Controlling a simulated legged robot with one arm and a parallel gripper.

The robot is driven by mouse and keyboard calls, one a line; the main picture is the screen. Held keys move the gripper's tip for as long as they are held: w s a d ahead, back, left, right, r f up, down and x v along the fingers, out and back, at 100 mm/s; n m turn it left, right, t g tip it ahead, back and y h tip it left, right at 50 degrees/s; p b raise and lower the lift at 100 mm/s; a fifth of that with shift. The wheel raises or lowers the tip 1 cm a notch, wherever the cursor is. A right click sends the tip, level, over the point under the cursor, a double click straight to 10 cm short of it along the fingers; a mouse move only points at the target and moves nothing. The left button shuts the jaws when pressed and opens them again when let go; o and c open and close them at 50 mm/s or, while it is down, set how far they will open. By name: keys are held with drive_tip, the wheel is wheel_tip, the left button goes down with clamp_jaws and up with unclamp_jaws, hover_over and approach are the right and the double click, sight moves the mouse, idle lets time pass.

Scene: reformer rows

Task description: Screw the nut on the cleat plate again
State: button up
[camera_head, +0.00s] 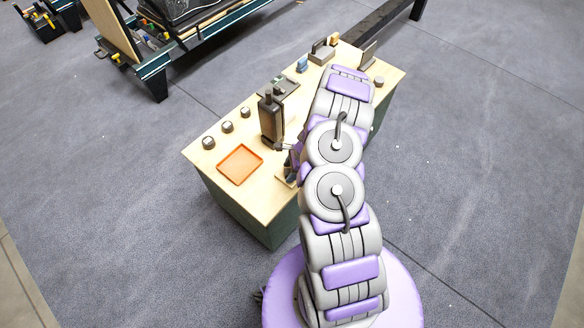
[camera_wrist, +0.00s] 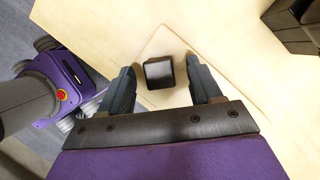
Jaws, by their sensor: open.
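In the wrist view a dark, square-topped block (camera_wrist: 159,73) stands between my two fingers. It may be the nut, but I cannot make out a thread or hole. It stands on or over a pale square plate (camera_wrist: 165,38), which may be the cleat plate. My gripper (camera_wrist: 160,66) is open, with one finger on each side of the block and a visible gap on both sides. In the head view my gripper (camera_head: 289,172) shows only in part at the bench's near edge.
The wooden bench (camera_head: 205,160) carries an orange tray (camera_head: 240,164), several small grey round pieces (camera_head: 228,127) and a tall dark device (camera_head: 270,118) near my gripper. Small fixtures (camera_head: 321,53) stand at the far end. Bare bench top lies around the tray.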

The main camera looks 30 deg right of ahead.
drive_tip(key=shift+c, duration=0.5)
drive_tip(key=c, duration=1)
clamp_jaws()
drive_tip(key=m+t, duration=0.1)
drive_tip(key=m, duration=0.2)
drive_tip(key=shift+s+a, duration=0.1)
drive_tip(key=shift+a, duration=0.05)
drive_tip(key=m+t+h+b, duration=0.1)
drive_tip(key=m, duration=0.3)
drive_tip(key=shift+a+f, duration=0.1)
drive_tip(key=shift+f, duration=0.05)
drive_tip(key=shift+m+t+h+b, duration=0.3)
drive_tip(key=shift+m+h+b, duration=0.3)
drive_tip(key=shift+m, duration=0.3)
drive_tip(key=shift+s, duration=0.15)
